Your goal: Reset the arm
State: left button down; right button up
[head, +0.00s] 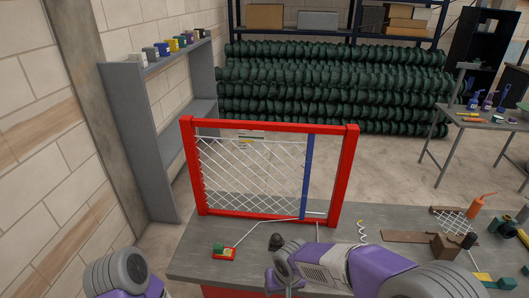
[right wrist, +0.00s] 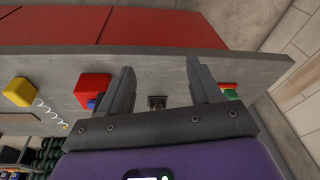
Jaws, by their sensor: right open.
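My right arm (head: 385,268), purple and grey, reaches in from the lower right of the head view. Its gripper (head: 283,284) is low near the front edge of the grey worktable (head: 200,262). In the right wrist view the gripper (right wrist: 160,66) has its two dark fingers spread apart with nothing held between them. A small dark object (right wrist: 157,102) shows in the gap beyond the fingers. Part of my left arm (head: 118,274) shows at the lower left of the head view; its gripper is out of sight.
A red frame (head: 349,165) with white wire mesh (head: 250,170) and a blue bar (head: 307,180) stands on the table. A red-green block (head: 224,253), black piece (head: 275,242), white coil (head: 362,234) and brown board (head: 405,237) lie there. A grey shelf (head: 140,140) stands left.

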jog(key=s+d+f+m+y, duration=0.1)
jog(key=s+f, duration=0.3)
jog(key=f, duration=0.4)
jog(key=s+d+f+m+g+y, duration=0.1)
jog(key=s+d+f+m, duration=0.1)
jog(key=s+f, duration=0.3)
jog(key=s+d+f+m+y, duration=0.1)
jog(key=s+f, duration=0.4)
jog(key=f, duration=0.6)
jog(key=shift+d+f+m+g, duration=0.15)
jog(key=shift+d+m+g, duration=0.15)
jog(key=shift+d, duration=0.3)
